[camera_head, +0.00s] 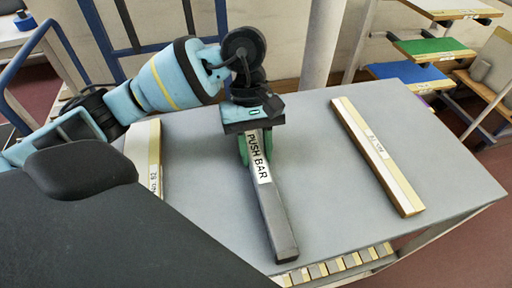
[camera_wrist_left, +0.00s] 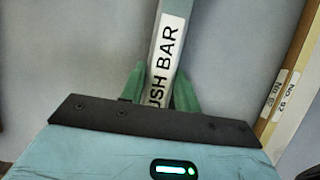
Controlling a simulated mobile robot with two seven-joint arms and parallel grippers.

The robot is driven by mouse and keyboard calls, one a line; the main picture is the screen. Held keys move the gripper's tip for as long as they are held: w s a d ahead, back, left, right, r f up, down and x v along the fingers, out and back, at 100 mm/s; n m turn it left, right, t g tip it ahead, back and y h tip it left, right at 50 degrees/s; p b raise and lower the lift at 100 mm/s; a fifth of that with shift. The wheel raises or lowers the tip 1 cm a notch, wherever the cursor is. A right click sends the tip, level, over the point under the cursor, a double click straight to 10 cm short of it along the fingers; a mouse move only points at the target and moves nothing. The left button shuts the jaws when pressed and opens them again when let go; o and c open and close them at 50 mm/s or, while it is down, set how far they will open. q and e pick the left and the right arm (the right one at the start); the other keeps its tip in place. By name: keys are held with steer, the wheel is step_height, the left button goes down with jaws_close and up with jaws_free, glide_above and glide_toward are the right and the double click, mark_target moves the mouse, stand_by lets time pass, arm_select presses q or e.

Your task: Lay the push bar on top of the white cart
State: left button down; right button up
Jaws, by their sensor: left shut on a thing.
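The push bar (camera_head: 271,205) is a long dark grey bar with a white label reading PUSH BAR. My left gripper (camera_head: 251,152) is shut on it near its far end, with green fingers on both sides. The bar points toward the front edge of a grey tabletop (camera_head: 320,150). I cannot tell whether it touches that top or hangs just above it. In the left wrist view the bar (camera_wrist_left: 172,40) runs up and away between the fingers of the gripper (camera_wrist_left: 160,92). My right gripper is out of view. I cannot make out a clearly white cart.
A pale labelled wooden bar (camera_head: 378,155) lies on the right of the tabletop, and another (camera_head: 155,165) on the left. A rack with coloured shelves (camera_head: 433,48) stands back right. A pale post (camera_head: 323,45) rises behind. The tabletop between push bar and right bar is clear.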

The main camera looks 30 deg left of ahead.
arm_select(q)
steer(key=shift+f, duration=0.15)
steer(key=c, duration=1)
jaws_free()
steer(key=shift+c, duration=0.2)
steer(key=v, duration=1.2)
